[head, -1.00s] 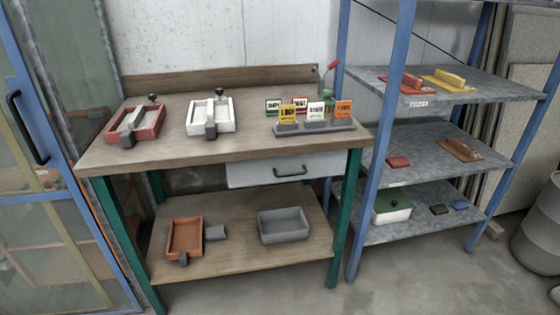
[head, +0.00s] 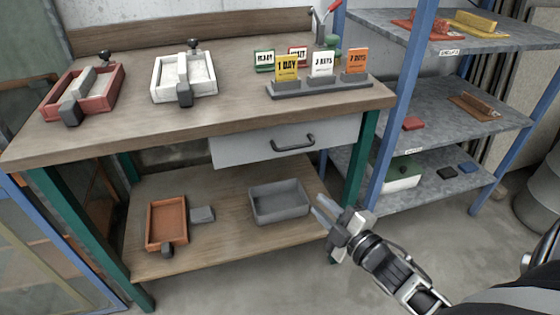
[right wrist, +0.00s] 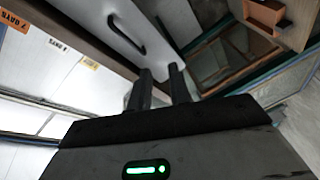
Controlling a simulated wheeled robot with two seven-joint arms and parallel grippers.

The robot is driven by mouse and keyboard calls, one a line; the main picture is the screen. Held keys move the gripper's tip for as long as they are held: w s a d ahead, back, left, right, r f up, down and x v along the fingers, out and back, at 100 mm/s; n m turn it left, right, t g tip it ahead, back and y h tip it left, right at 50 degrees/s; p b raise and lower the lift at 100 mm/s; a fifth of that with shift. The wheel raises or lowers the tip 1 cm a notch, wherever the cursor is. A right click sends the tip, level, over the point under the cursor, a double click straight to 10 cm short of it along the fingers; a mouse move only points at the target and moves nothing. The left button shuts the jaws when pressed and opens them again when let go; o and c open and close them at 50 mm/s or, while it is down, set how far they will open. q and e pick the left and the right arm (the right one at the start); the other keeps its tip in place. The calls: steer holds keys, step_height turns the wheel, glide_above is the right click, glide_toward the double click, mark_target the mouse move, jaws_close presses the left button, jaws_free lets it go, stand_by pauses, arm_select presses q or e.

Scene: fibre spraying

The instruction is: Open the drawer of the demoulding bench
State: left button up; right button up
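The demoulding bench (head: 150,134) has a wooden top and green legs. Its white drawer (head: 240,148) sits under the right part of the top and looks closed, with a dark bar handle (head: 293,142) on its front. My right gripper (head: 320,205) is low in front of the bench, below and right of the handle and apart from it. In the right wrist view its two fingers (right wrist: 160,78) stand apart with nothing between them. The drawer front (right wrist: 105,22) and the handle (right wrist: 137,35) show beyond the fingers. My left gripper is not in view.
A red mould (head: 52,103), a white mould (head: 208,88) and a card holder (head: 300,90) stand on the bench top. The lower shelf holds an orange tray (head: 153,232) and a grey bin (head: 280,215). A blue-framed rack (head: 393,110) stands close at right.

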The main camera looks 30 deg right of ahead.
mark_target(294, 147)
steer(key=w+d+r+n+t+y+b, duration=0.2)
steer(key=d+n, duration=0.3)
steer(key=n, duration=0.2)
steer(key=x, duration=1.5)
steer(key=shift+w+r, duration=0.15)
steer(key=shift+w, duration=0.05)
jaws_close()
